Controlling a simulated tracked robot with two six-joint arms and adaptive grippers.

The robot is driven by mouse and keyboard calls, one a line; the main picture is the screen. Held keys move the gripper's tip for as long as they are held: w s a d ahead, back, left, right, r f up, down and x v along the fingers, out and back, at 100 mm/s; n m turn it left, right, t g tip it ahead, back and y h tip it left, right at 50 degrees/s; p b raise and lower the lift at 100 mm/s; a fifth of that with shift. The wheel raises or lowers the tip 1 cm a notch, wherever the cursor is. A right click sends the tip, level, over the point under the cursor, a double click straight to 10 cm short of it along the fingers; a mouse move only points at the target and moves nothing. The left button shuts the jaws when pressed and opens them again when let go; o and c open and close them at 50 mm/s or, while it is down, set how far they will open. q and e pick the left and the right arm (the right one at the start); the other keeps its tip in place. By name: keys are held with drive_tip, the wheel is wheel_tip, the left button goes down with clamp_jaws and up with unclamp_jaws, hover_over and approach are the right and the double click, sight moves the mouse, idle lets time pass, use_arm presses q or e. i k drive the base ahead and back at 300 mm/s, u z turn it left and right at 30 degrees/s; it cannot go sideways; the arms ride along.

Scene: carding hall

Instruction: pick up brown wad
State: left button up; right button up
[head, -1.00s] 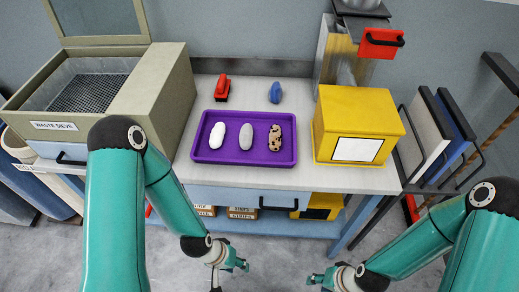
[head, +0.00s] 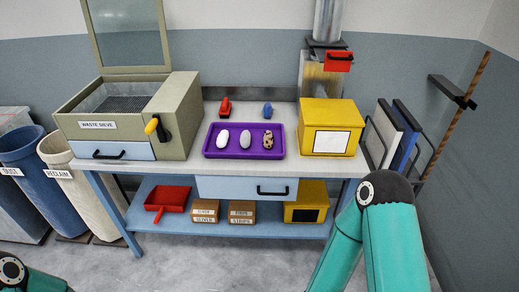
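The brown wad (head: 268,140), mottled with dark spots, lies at the right end of the purple tray (head: 243,155) on the workbench. A white wad (head: 224,138) and a pale grey wad (head: 246,139) lie to its left in the same tray, each apart from the others. Neither of my grippers shows in the head view. Only a piece of my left arm is at the bottom left corner, and links of my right arm are at the lower right.
A waste sieve box (head: 97,125) stands left of the tray and a yellow box (head: 328,113) right of it. A red object (head: 225,107) and a blue object (head: 267,109) lie behind the tray. Bins stand at far left; boards stand at right.

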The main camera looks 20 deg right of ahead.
sight(268, 137)
drive_tip(key=u, duration=0.4)
drive_tip(key=i, duration=1.15)
drive_tip(key=z, duration=0.55)
